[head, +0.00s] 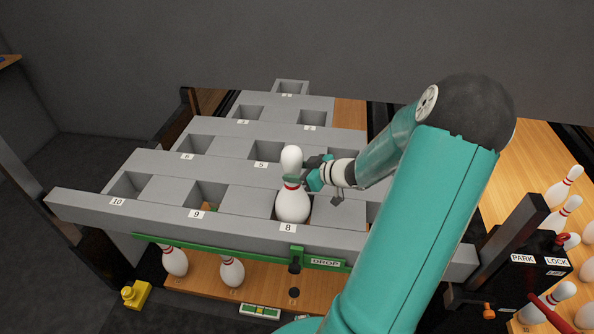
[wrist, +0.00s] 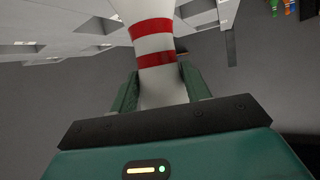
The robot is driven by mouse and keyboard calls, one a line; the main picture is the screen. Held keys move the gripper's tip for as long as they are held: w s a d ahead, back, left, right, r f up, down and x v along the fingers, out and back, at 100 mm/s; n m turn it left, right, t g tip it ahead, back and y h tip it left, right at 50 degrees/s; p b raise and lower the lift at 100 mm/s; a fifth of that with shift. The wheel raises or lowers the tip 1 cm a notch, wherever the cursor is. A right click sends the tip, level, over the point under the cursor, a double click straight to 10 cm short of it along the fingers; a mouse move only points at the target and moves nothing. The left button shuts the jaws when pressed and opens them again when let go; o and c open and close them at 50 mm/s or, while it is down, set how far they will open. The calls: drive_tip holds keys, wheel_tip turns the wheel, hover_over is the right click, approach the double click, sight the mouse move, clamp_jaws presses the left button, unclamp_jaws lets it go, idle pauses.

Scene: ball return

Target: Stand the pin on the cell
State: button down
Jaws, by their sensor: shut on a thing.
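A white bowling pin (head: 291,203) with red neck stripes is upright at cell 8 of the grey rack (head: 166,222) in the head view. Its base is at the opening of cell 8 (head: 307,213); I cannot tell whether it rests on the cell floor. My gripper (head: 292,178) is shut on the pin's neck from the right. In the wrist view the pin (wrist: 152,38) stands between the two green fingers of my gripper (wrist: 160,90), with its red stripes above them. My arm hides cells at the rack's right.
A green bar marked DROP (head: 326,263) runs along the rack's front. Pins (head: 174,261) stand below it. A black PARK/LOCK box (head: 530,275) is at the right front. Cells 9 (head: 208,192) and 10 (head: 130,184) look empty.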

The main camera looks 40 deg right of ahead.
drive_tip(key=shift+r, duration=0.1)
drive_tip(key=c, duration=0.6)
unclamp_jaws()
drive_tip(key=v, duration=1.3)
drive_tip(key=shift+s, duration=0.4)
drive_tip(key=shift+r, duration=0.1)
drive_tip(key=w+a+r+g+y, duration=0.15)
drive_tip(key=a+g, duration=0.25)
drive_tip(key=a, duration=0.6)
drive_tip(key=w+a+r+g, duration=0.2)
drive_tip(key=a+r+g, duration=0.1)
drive_tip(key=a, duration=0.6)
drive_tip(key=s+a+r+m+h, duration=0.1)
drive_tip(key=s+a+r+h, duration=0.1)
drive_tip(key=a, duration=0.5)
drive_tip(key=s+a+r+m+h, duration=0.2)
drive_tip(key=s+a+r+h, duration=0.1)
drive_tip(key=a+r, duration=0.4)
drive_tip(key=shift+s+a, duration=0.7)
drive_tip(key=shift+s, duration=0.1)
